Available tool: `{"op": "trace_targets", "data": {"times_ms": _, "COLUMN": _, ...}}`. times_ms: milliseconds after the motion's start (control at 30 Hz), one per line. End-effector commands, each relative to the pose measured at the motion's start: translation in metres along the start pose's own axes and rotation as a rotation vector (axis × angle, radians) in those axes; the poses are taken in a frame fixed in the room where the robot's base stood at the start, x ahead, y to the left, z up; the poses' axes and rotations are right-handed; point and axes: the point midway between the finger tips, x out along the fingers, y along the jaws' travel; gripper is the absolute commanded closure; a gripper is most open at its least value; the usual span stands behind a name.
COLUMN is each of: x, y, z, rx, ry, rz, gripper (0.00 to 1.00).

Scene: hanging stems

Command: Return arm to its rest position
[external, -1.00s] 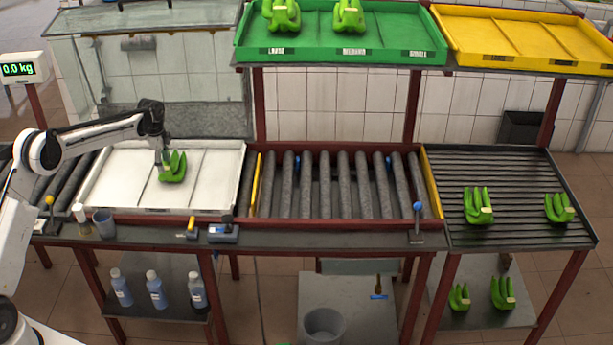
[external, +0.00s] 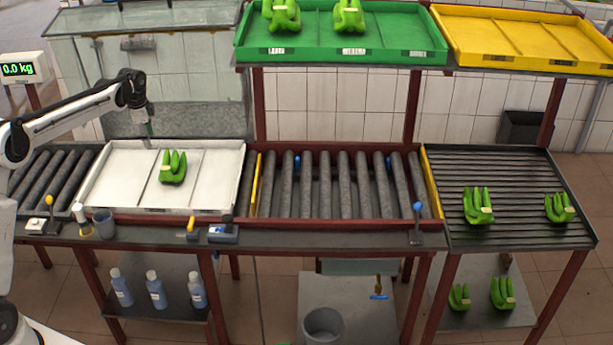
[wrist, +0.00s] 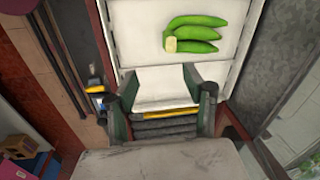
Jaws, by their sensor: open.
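My gripper (external: 148,128) hangs above the back edge of the white tray, up and to the left of a green banana cluster. In the wrist view my gripper (wrist: 164,96) has its two fingers apart with nothing between them. The banana cluster (external: 173,166) lies in the middle section of the white tray (external: 116,180), apart from the fingers. The cluster also shows in the wrist view (wrist: 198,32), beyond the fingertips. My arm reaches in from the left.
A green tray (external: 400,32) with banana clusters and an empty yellow tray (external: 520,35) sit on the upper shelf. A glass-sided tank (external: 160,75) stands behind the white tray. The rollers (external: 340,185) are clear.

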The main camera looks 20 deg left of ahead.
Motion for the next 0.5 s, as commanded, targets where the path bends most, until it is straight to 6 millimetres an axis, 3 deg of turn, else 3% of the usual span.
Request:
{"op": "trace_targets", "data": {"times_ms": 200, "x": -0.045, "y": 0.041, "z": 0.024, "rx": -0.137, "ry": 0.033, "rz": -0.050, "gripper": 0.54}}
{"op": "trace_targets", "data": {"times_ms": 500, "x": -0.088, "y": 0.106, "z": 0.060, "rx": -0.324, "ry": 0.087, "rz": -0.110, "gripper": 0.54}}
